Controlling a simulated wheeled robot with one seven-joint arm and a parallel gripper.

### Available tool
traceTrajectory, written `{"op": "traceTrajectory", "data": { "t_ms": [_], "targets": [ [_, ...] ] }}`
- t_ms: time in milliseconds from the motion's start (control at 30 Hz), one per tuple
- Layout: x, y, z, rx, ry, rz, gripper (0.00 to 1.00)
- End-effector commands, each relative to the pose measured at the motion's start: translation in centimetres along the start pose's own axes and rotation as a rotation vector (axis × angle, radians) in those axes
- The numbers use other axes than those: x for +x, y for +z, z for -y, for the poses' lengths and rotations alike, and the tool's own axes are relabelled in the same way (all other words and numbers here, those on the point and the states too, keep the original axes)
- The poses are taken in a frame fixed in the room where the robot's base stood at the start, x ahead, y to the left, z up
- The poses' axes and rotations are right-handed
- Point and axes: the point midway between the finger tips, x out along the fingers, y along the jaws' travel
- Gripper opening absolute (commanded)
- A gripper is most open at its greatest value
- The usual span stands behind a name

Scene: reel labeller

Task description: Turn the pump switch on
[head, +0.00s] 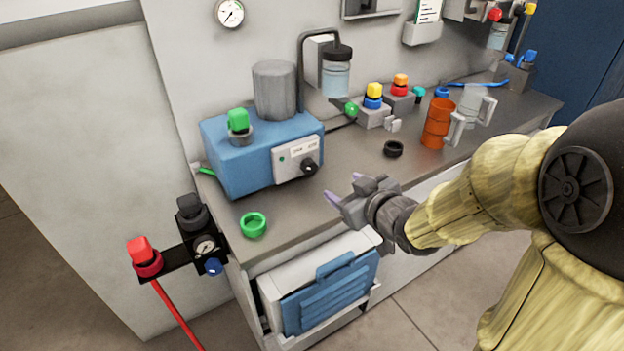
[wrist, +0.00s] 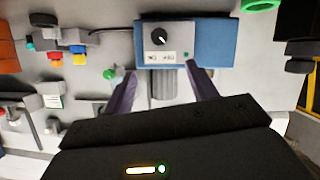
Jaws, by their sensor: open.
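The pump is a blue box (head: 235,172) with a grey cylinder on top, standing at the left end of the grey counter. Its light front panel (head: 292,160) carries a black rotary switch (head: 309,167) with a pale pointer mark. In the wrist view the switch (wrist: 158,37) shows on the panel (wrist: 168,41), upside down, with lettering beside it and a small green dot. My gripper (head: 343,192) is open and empty, in front of the pump and to the right of the switch, apart from it. In the wrist view its two fingers (wrist: 161,82) point toward the panel.
A green ring (head: 253,224) lies at the counter's front left and a black ring (head: 393,149) to the right. A regulator with a red knob (head: 140,252) is at the left edge.

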Motion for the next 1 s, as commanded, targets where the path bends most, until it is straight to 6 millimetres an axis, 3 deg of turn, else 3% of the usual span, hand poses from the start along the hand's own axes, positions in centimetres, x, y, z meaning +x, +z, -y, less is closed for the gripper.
{"op": "traceTrajectory", "data": {
  "t_ms": [267,467,1000],
  "targets": [
    [0.0,-0.1,-0.1,0.0,0.001,0.002,0.57],
    [1.4,0.1,0.0,0.0,0.0,0.002,0.57],
    [10.6,0.1,0.0,0.002,-0.001,0.003,0.57]
  ]
}}
